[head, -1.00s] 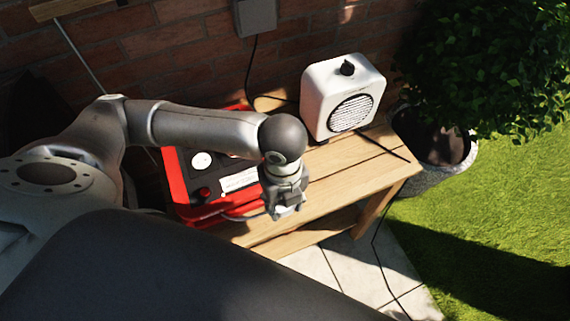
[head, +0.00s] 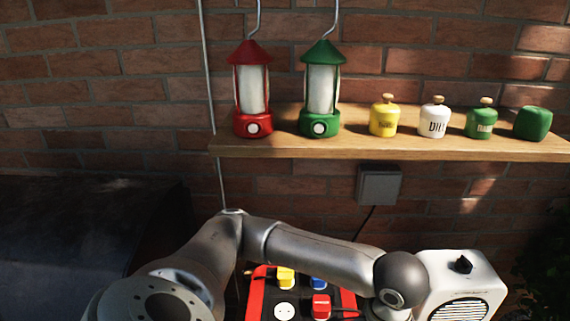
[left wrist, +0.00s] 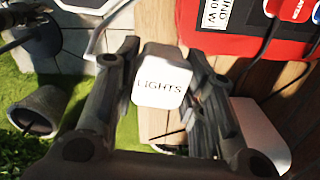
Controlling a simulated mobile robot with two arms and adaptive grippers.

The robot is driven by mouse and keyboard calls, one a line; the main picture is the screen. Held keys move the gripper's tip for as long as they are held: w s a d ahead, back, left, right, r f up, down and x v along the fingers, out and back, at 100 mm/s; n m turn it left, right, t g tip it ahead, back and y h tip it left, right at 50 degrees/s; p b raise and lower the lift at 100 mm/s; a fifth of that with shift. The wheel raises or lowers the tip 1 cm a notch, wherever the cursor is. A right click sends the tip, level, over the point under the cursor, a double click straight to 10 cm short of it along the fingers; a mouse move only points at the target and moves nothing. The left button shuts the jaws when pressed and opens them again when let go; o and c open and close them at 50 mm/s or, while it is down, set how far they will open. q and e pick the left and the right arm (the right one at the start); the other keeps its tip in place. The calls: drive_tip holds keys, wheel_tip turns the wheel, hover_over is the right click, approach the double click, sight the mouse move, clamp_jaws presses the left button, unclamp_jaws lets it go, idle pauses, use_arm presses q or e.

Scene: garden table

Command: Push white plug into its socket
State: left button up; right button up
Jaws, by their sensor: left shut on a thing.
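The white plug (left wrist: 162,78), marked LIGHTS, is between the fingers of my left gripper (left wrist: 163,60) in the left wrist view. The gripper is shut on it, over the wooden bench. In the head view the gripper and plug are below the bottom edge; only the wrist shows. The red power board (head: 256,292) is partly cut off at the bottom of the head view. A white round socket (head: 284,311) on its dark face is empty. The board also shows at the top right of the wrist view (left wrist: 225,38), apart from the plug. My right gripper is in neither view.
Yellow (head: 286,278), blue (head: 319,283) and red (head: 321,306) plugs sit on the board. A white speaker-like box (head: 462,285) stands right of my wrist. A shelf (head: 390,147) above holds a red lantern (head: 252,90), a green lantern (head: 321,90) and several small pots.

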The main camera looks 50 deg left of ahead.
use_arm(q)
drive_tip(key=r+n, duration=0.1)
drive_tip(key=n, duration=0.3)
drive_tip(key=w+a+r+n, duration=0.1)
drive_tip(key=n, duration=0.1)
drive_tip(key=shift+w+r, duration=0.1)
drive_tip(key=shift+r, duration=0.25)
drive_tip(key=n, duration=0.1)
drive_tip(key=r+n, duration=0.1)
drive_tip(key=n, duration=0.1)
drive_tip(key=shift+w+a+r, duration=0.15)
drive_tip(key=shift+w+r, duration=0.05)
drive_tip(key=shift+r, duration=0.05)
